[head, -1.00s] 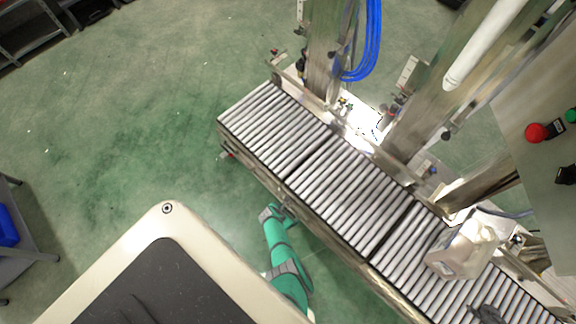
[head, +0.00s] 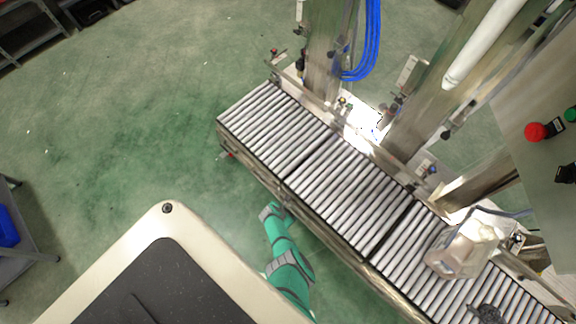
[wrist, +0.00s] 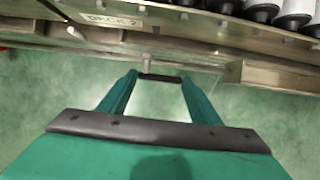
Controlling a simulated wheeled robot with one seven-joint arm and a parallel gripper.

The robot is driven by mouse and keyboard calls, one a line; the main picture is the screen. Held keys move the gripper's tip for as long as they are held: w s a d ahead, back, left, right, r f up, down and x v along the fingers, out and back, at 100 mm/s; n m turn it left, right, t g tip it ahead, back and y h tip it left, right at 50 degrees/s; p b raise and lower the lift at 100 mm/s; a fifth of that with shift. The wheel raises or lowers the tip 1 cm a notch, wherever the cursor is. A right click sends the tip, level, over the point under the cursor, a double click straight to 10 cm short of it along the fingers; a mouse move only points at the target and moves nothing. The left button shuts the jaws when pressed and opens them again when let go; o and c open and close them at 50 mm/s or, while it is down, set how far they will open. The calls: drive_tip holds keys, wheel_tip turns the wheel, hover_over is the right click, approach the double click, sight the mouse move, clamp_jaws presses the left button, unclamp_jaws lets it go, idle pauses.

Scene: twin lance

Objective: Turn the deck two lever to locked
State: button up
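In the wrist view a pale plate (wrist: 113,20) reading "DECK 2" is fixed to the conveyor's side. Below it a short silver stub (wrist: 147,63) sticks out, with a dark bar (wrist: 160,78) at the fingertips; these look like the lever, but its setting cannot be told. My gripper (wrist: 160,83) is open, its green fingers apart on either side of the dark bar. Whether they touch it cannot be told. In the head view my green gripper (head: 271,211) is beside the conveyor's near side, and the lever cannot be made out there.
The roller conveyor (head: 330,175) runs diagonally, with a clear box (head: 468,245) on its lower right part. Steel posts and blue hoses (head: 366,40) stand behind it. A panel with a red button (head: 535,132) is at right. Green floor left of the conveyor is free.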

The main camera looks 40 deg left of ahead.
drive_tip(key=shift+s+d+f+y, duration=0.1)
drive_tip(key=shift+d+f+y, duration=0.1)
drive_tip(key=shift+y, duration=0.2)
drive_tip(key=shift+d+f+m+y, duration=0.2)
drive_tip(key=shift+f+m+y, duration=0.05)
drive_tip(key=shift+y, duration=0.7)
drive_tip(key=shift+d+f+m+y, duration=0.2)
drive_tip(key=shift+m+y, duration=0.05)
drive_tip(key=shift+y, duration=0.7)
drive_tip(key=shift+f+t+y, duration=0.2)
drive_tip(key=shift+t+y, duration=0.1)
drive_tip(key=shift+y, duration=0.3)
drive_tip(key=o, duration=1.1)
